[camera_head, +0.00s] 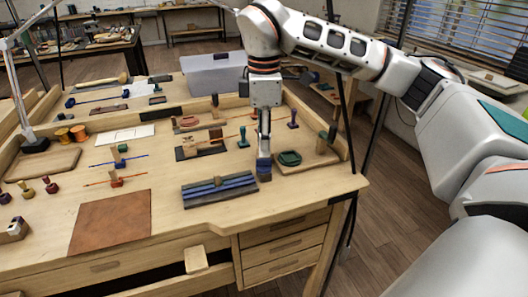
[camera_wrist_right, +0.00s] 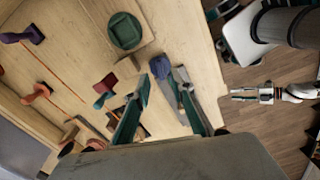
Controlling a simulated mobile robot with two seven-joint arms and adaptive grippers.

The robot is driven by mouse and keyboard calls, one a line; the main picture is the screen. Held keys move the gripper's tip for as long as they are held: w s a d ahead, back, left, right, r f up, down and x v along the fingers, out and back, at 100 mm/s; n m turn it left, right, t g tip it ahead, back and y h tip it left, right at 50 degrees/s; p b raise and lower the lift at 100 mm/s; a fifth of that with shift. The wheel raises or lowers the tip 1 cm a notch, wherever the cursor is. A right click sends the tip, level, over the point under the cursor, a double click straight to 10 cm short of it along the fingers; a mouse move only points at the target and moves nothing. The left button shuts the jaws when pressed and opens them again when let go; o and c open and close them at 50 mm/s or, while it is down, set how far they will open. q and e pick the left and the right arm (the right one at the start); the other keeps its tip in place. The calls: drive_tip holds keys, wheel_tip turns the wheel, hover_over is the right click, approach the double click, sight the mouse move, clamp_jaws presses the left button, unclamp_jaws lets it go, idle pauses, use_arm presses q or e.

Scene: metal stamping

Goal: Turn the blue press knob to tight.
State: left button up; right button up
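A long dark press with blue bars (camera_head: 205,192) lies near the table's front edge. A small dark blue peg (camera_head: 218,181) sits at its middle; I cannot tell if this is the knob. My right gripper (camera_head: 264,165) points down just beyond the press's right end. In the right wrist view the right gripper (camera_wrist_right: 166,112) has its two green fingers spread apart. Blue and grey parts (camera_wrist_right: 163,70) show between and beyond the fingers, with no clear grip on them. What appears to be my left gripper (camera_wrist_right: 250,93) shows beyond the table edge, too small to read.
A brown leather sheet (camera_head: 110,222) lies at the left. A grey bin (camera_head: 216,75) stands at the back.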

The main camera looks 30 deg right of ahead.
sight(264, 159)
wheel_tip(264, 159, up, 8)
idle(0.8)
